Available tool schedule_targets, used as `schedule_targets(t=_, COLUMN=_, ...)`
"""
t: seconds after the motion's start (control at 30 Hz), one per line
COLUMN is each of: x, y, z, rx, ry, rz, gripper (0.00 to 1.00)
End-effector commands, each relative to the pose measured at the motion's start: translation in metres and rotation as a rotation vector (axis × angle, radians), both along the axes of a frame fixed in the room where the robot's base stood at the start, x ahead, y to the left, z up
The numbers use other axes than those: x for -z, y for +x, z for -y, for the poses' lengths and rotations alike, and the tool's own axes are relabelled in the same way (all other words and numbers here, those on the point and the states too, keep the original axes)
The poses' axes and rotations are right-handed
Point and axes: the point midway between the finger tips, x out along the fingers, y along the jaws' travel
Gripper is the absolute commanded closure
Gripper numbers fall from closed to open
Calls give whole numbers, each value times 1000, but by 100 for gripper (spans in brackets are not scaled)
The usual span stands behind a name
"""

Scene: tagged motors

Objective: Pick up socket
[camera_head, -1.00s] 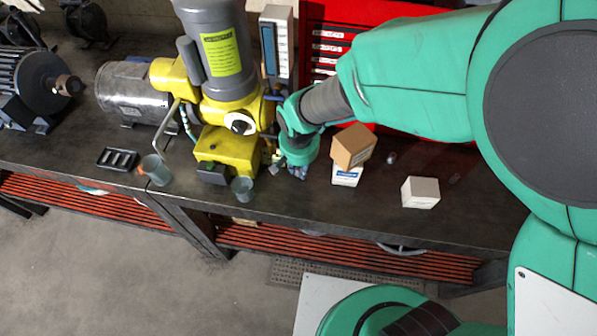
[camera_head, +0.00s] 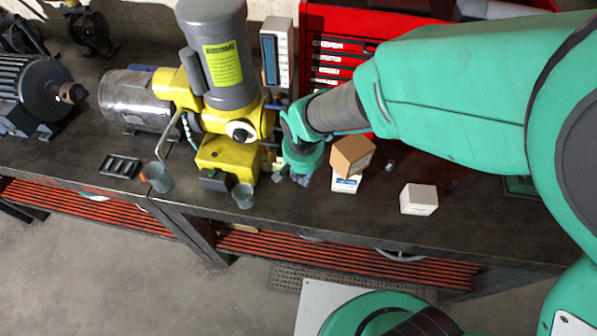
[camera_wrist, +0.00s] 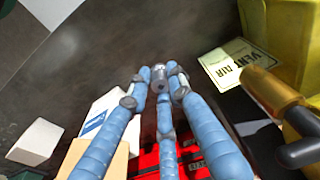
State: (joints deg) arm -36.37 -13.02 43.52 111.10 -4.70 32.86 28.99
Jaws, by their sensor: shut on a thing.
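My gripper (camera_wrist: 160,84) has three blue segmented fingers, and their tips are closed around a small grey metal socket (camera_wrist: 158,74). The socket's round end with a dark hole faces the wrist camera; the fingertips hide its sides. In the head view my gripper (camera_head: 298,179) points down at the bench, right of the yellow machine base and left of the stacked boxes. The held socket cannot be made out there. I cannot tell whether it touches the bench.
A yellow pump with a grey motor (camera_head: 218,60) stands close left of my gripper. A brown box (camera_head: 352,156) sits on a white box (camera_head: 345,183) at its right. Another white box (camera_head: 419,199) and a small grey cylinder (camera_head: 389,166) lie farther right. A red tool chest (camera_head: 330,45) stands behind.

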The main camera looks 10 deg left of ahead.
Motion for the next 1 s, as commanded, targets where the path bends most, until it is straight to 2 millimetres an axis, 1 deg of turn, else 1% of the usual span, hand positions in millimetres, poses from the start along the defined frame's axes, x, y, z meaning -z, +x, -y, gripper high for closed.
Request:
schedule_targets(t=0.03, x=-4, y=-7, z=5, rx=0, ry=3, rz=3, gripper=100)
schedule_targets(t=0.3, x=-8, y=-52, z=34, rx=-1, ry=1, rz=3, gripper=100)
schedule_targets(t=0.6, x=-12, y=-92, z=62, rx=0, ry=2, rz=3, gripper=100)
schedule_targets(t=0.8, x=-13, y=-108, z=72, rx=0, ry=1, rz=2, gripper=100)
schedule_targets(t=1.0, x=-13, y=-113, z=75, rx=0, ry=2, rz=3, gripper=100)
